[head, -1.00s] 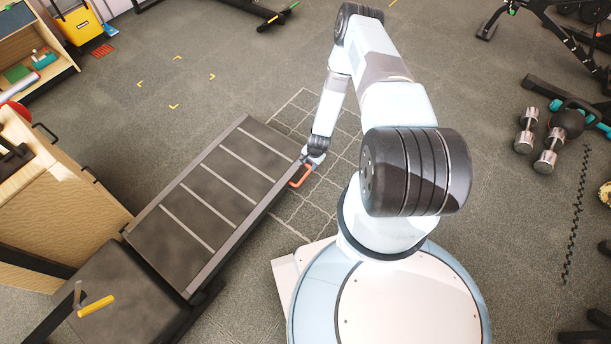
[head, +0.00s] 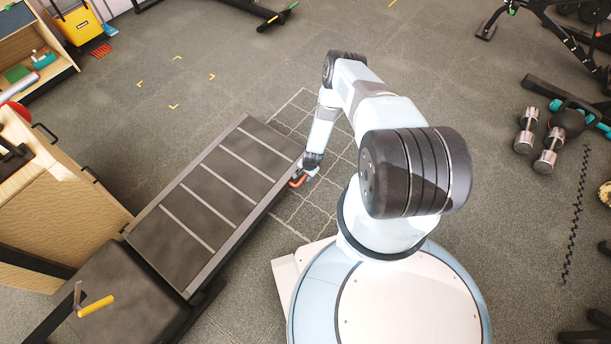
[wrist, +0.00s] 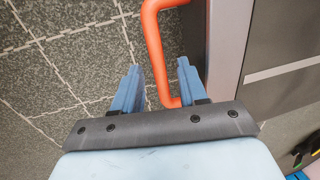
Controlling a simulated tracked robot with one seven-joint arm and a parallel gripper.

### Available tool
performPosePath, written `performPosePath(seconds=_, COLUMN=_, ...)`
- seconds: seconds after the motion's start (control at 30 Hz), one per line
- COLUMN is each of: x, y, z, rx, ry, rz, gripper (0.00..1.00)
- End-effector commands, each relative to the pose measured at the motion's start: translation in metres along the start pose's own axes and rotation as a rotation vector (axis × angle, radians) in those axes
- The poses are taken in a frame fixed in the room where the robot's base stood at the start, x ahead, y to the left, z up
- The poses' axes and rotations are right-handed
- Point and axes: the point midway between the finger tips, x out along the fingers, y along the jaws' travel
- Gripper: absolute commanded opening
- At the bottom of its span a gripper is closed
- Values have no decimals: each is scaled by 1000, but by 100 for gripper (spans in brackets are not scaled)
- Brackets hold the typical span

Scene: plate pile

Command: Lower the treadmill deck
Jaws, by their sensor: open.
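The treadmill deck (head: 203,195) is a long dark panel with several pale cross stripes, left of my base in the head view. Its edge also shows at the right of the wrist view (wrist: 278,101). My gripper (wrist: 159,66) is open around the handle, with gaps on both sides. In the head view my gripper (head: 304,175) partly hides the handle.
A wooden cabinet (head: 60,205) is close on the deck's left. Dumbbells (head: 548,152) lie on the floor at the right. The floor beyond the deck is clear, with a pale grid marking.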

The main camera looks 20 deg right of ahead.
Motion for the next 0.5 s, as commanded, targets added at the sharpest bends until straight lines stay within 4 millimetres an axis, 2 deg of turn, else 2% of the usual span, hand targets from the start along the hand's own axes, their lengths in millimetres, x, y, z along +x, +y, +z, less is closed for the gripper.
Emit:
performPosePath(seconds=0.13, x=7, y=0, z=0, rx=0, ry=0, rz=0, gripper=42)
performPosePath(seconds=0.43, x=8, y=0, z=0, rx=1, ry=0, rz=0, gripper=42)
performPosePath(seconds=0.5, x=8, y=0, z=0, rx=1, ry=0, rz=0, gripper=36)
